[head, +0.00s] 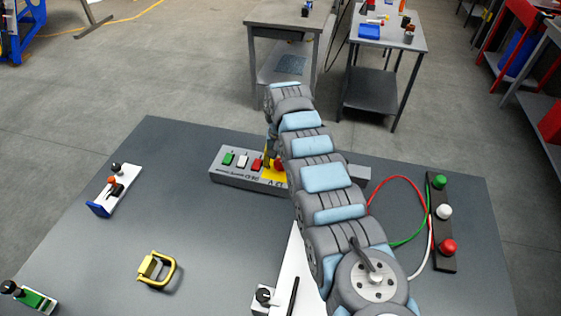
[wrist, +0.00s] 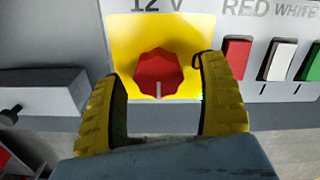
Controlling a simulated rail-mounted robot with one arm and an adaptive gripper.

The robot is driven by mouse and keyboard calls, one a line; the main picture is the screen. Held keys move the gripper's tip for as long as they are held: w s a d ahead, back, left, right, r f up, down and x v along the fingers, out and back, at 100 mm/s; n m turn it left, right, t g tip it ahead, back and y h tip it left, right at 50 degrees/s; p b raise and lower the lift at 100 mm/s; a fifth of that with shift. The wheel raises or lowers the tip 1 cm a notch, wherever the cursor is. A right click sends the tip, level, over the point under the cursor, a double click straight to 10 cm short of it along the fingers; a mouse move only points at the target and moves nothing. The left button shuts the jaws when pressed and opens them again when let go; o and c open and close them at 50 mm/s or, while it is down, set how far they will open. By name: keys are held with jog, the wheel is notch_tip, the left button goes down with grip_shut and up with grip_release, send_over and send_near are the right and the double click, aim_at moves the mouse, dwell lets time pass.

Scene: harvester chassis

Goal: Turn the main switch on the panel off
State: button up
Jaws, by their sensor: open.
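The main switch is a red scalloped knob (wrist: 159,74) on a yellow plate (wrist: 125,35) marked 12 V, on the grey panel (wrist: 285,45). A pale mark on the knob points down in the wrist view. In the head view the panel (head: 225,175) lies at the back of the table, its yellow plate (head: 272,178) partly hidden by my arm. My gripper (wrist: 160,72) is open, with its yellow fingers apart on the left and right of the knob. Contact with the knob cannot be told. A small green glow shows by the right finger.
Red (wrist: 237,58), white (wrist: 278,60) and green switches sit beside the plate. A box (head: 440,215) with green, white and red buttons and loose wires lies at the right. A yellow handle (head: 155,268) and a lever unit (head: 112,190) stand at the left, with bare table between.

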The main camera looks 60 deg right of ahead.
jog(key=c, duration=1.2)
jog(key=shift+n+p, duration=0.3)
jog(key=n+p, duration=0.1)
jog(key=n, duration=0.1)
jog(key=n+p, duration=0.1)
jog(key=shift+w+a+n, duration=0.15)
jog(key=shift+n, duration=0.25)
jog(key=n+p, duration=0.1)
jog(key=n, duration=0.8)
jog(key=shift+a+p, duration=0.1)
jog(key=shift+p, duration=0.25)
jog(key=shift+f+n, duration=0.15)
jog(key=shift+n, duration=2.05)
